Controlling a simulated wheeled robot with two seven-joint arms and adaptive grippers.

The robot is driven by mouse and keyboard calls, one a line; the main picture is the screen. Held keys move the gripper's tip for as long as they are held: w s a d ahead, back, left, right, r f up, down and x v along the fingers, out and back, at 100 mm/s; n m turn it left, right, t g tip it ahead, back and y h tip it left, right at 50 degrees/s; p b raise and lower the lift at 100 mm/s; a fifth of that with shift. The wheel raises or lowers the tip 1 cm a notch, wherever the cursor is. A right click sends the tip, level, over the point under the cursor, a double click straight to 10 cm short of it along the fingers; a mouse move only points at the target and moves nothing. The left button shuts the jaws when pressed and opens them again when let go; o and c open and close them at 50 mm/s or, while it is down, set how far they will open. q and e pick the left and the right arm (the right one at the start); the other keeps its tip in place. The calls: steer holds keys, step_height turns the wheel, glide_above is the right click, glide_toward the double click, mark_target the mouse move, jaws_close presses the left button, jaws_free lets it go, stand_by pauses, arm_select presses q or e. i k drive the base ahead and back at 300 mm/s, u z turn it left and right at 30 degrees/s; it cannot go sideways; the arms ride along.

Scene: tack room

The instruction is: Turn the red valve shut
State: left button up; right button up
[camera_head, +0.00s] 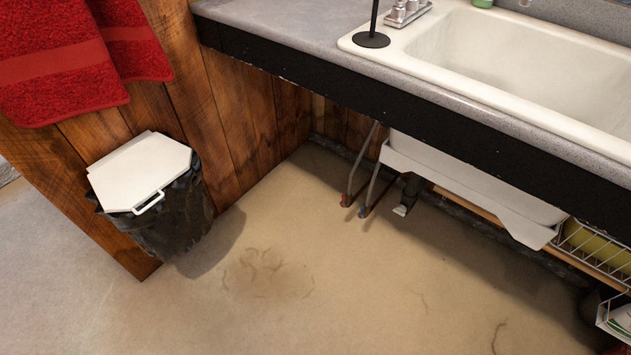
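Two thin grey pipes come down under the counter to the floor. The left pipe ends in a small red valve (346,200), close to the floor. The right pipe ends in a small blue valve (363,211) just to the right of the red one. The red valve is too small to tell which way its handle is turned. Neither of my grippers is in view.
A counter (290,45) with a white sink (500,45) overhangs the valves. A black drain fitting (410,188) stands right of them. A lidded bin (145,172) stands left by the wooden wall. A wire rack (590,245) is at right. The floor (290,270) in front is clear.

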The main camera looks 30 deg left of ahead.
mark_target(344, 202)
steer(key=u, duration=0.7)
steer(key=i, duration=0.7)
steer(key=u, duration=0.75)
steer(key=i, duration=0.45)
steer(key=z, duration=0.1)
